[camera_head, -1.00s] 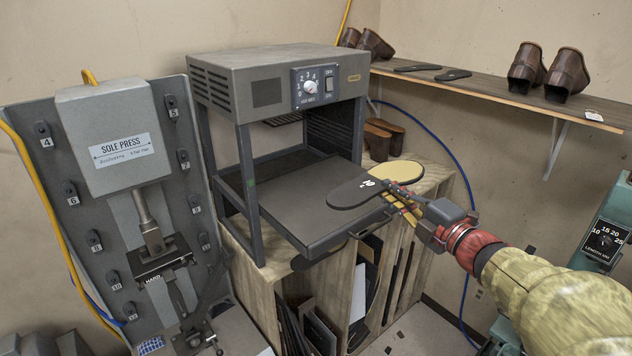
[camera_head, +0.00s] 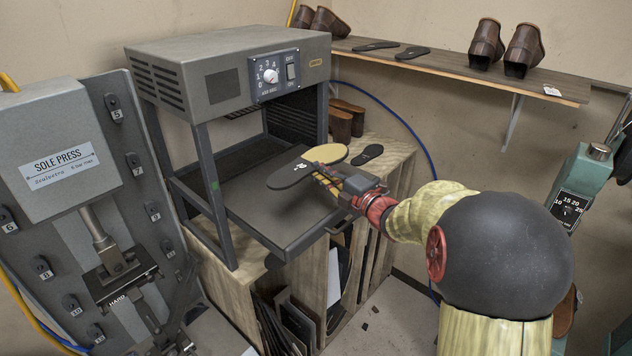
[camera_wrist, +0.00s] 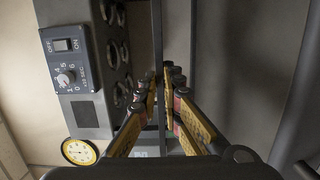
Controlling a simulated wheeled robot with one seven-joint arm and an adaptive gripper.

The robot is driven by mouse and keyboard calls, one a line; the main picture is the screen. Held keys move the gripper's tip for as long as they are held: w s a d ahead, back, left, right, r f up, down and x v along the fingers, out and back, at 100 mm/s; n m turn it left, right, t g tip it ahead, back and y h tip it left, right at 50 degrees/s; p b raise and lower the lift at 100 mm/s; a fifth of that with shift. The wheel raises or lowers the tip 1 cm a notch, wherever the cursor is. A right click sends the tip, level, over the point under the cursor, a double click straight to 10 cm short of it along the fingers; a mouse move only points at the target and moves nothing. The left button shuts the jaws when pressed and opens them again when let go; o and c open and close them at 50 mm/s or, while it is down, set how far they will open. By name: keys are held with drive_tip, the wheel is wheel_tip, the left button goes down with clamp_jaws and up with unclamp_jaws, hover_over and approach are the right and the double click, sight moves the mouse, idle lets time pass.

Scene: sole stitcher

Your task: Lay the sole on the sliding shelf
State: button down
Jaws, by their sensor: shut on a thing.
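A black sole (camera_head: 290,173) with a white mark is in my gripper (camera_head: 324,179), held by its right end. I cannot tell whether the sole touches the shelf. In the wrist view my gripper's yellow-padded fingers (camera_wrist: 162,88) point toward the heater, close together at the tips; the sole is not clear there.
The heater box (camera_head: 215,75) with a dial stands above the shelf on posts. A tan sole shape (camera_head: 326,153) and a small black piece (camera_head: 367,154) are behind my gripper. The sole press (camera_head: 62,165) is at left. A wall shelf (camera_head: 450,66) holds shoes and soles.

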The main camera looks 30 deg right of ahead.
sight(317, 198)
drive_tip(key=shift+w+f, duration=0.95)
drive_tip(key=shift+f, duration=0.15)
drive_tip(key=f, duration=0.1)
drive_tip(key=f+p, duration=0.1)
drive_tip(key=f, duration=0.1)
drive_tip(key=shift+w+d+f+p, duration=0.1)
drive_tip(key=shift+w+f+p, duration=0.15)
drive_tip(key=shift+w+p, duration=0.05)
drive_tip(key=shift+s, duration=0.15)
drive_tip(key=shift+f+b, duration=0.3)
drive_tip(key=shift+f, duration=0.15)
drive_tip(key=shift+f, duration=0.2)
drive_tip(key=c, duration=2.1)
unclamp_jaws()
drive_tip(key=shift+o, duration=0.7)
drive_tip(key=shift+f, duration=0.15)
